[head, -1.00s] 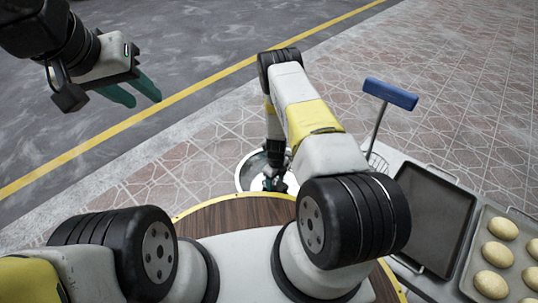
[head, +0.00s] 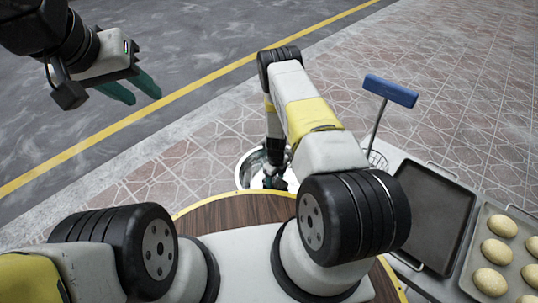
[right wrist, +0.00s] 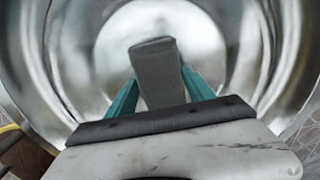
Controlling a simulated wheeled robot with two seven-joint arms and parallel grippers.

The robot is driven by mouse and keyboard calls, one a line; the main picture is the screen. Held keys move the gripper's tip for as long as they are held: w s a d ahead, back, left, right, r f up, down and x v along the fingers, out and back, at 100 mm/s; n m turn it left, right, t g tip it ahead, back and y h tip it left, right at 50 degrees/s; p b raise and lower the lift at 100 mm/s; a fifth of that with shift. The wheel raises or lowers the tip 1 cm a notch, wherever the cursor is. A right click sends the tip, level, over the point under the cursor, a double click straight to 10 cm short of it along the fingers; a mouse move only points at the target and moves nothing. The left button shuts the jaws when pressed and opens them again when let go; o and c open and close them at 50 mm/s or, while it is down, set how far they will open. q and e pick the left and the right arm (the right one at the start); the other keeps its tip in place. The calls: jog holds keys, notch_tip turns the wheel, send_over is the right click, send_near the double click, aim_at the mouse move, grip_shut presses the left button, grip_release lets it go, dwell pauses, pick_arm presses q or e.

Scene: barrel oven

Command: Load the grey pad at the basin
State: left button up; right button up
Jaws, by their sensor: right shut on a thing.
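The grey pad (right wrist: 158,72) is between the teal fingers of my right gripper (right wrist: 160,85) in the right wrist view. My right gripper is shut on it, and the pad points into the shiny metal basin (right wrist: 230,30). In the head view the basin's rim (head: 240,170) shows beyond the wooden top, with my right gripper (head: 274,182) reaching down into it. Whether the pad touches the basin's bottom or holds water cannot be told. My left gripper (head: 138,90) hangs empty at the upper left, its teal fingers apart.
A round wooden top (head: 235,212) with a yellow edge lies in front of me. On the right, a grey counter carries a dark empty tray (head: 436,215) and a tray with several buns (head: 492,252).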

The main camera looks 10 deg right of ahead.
aim_at(275, 181)
jog(key=shift+f, duration=0.5)
dwell(1.1)
jog(key=shift+r, duration=3.55)
